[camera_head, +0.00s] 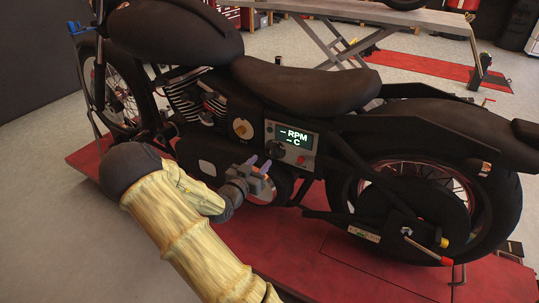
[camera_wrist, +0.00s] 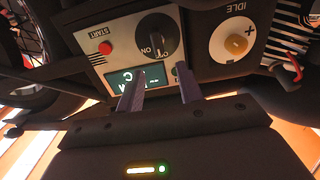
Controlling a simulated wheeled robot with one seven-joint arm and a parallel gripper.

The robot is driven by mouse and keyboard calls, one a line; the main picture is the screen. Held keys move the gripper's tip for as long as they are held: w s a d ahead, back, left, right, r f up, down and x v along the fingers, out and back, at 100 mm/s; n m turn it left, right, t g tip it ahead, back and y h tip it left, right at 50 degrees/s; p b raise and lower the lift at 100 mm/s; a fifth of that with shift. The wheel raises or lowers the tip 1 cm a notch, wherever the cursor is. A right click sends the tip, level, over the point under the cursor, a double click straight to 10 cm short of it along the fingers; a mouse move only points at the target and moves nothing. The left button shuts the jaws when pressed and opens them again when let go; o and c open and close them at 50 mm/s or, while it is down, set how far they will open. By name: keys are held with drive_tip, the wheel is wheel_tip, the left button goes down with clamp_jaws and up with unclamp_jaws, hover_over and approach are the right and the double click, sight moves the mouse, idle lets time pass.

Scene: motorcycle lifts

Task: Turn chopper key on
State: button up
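The black chopper (camera_head: 305,85) stands on a red lift. Its side panel (camera_head: 311,151) carries a lit display reading "- RPM" and "- C", and a black key knob (camera_head: 277,148). In the wrist view the panel appears upside down, with the key knob (camera_wrist: 160,34) beside "ON" and "OFF" lettering. My gripper (camera_head: 259,163) is just below and left of the panel in the head view. In the wrist view its two fingers (camera_wrist: 159,70) are apart with nothing between them, pointing toward the knob. They appear short of it; the exact gap is unclear.
A red START button (camera_wrist: 106,48) and a yellow-centred IDLE dial (camera_wrist: 236,44) flank the knob. The chopper's rear wheel (camera_head: 430,205) is right of my gripper. The red lift platform (camera_head: 350,270) lies below. Another lift (camera_head: 400,20) stands behind.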

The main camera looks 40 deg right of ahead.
sight(270, 151)
drive_tip(key=b+x, duration=0.1)
drive_tip(key=x, duration=0.6)
drive_tip(key=shift+d, duration=0.1)
clamp_jaws()
